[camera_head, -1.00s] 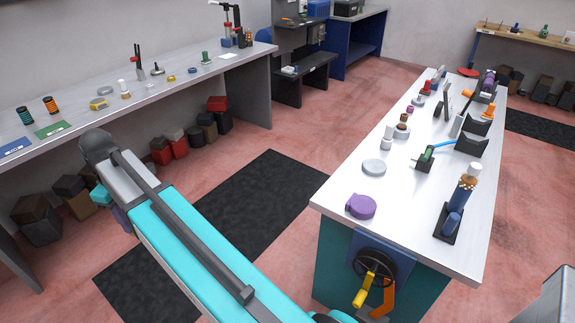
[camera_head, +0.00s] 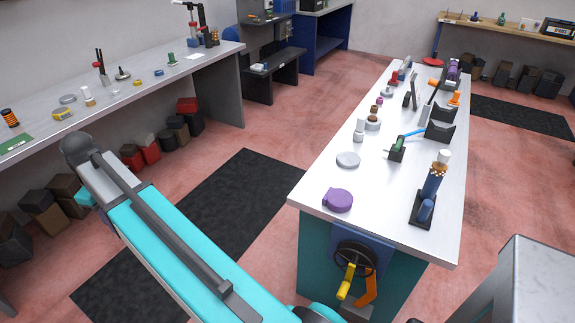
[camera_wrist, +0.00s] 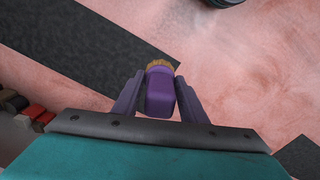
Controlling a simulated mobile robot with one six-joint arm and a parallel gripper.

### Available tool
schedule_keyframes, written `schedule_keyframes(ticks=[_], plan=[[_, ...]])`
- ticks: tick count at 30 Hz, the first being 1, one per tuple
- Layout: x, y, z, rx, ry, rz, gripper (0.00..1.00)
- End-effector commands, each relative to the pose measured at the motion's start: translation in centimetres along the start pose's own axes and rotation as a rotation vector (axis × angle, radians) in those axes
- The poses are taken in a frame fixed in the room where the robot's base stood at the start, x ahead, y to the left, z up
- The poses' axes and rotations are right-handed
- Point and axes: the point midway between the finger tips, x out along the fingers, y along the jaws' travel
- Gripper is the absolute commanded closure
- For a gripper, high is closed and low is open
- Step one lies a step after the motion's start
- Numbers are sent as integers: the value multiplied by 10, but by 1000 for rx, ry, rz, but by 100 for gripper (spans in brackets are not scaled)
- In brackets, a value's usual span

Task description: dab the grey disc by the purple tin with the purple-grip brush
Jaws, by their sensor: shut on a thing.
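In the wrist view my gripper (camera_wrist: 160,98) is shut on the purple-grip brush (camera_wrist: 160,94). The brush's tan bristles point away from the gripper, over open floor. In the head view the purple tin (camera_head: 338,200) sits near the front left corner of the white-topped bench on the right. The grey disc (camera_head: 348,160) lies flat on the same bench, a little behind the tin and apart from it. My arm crosses the lower left of the head view, left of that bench. The gripper and brush cannot be made out there.
The bench (camera_head: 310,182) also bears a dark holder with a blue object (camera_head: 425,205), a green item (camera_head: 397,148) and white bottles. A handwheel with a yellow handle (camera_head: 347,282) juts from its front. A grey cabinet (camera_head: 525,275) stands at lower right. Black mats lie on open floor.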

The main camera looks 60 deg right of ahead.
Motion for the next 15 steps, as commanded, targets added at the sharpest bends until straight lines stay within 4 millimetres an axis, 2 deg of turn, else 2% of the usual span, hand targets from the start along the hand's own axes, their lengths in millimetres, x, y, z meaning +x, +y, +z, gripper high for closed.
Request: schedule_keyframes(ticks=[1, 6, 15], plan=[[-2, 14, 9, 28, -4, 6, 84], [-2, 60, 42, 123, -16, 28, 84], [0, 136, 111, 293, -43, 68, 84]])
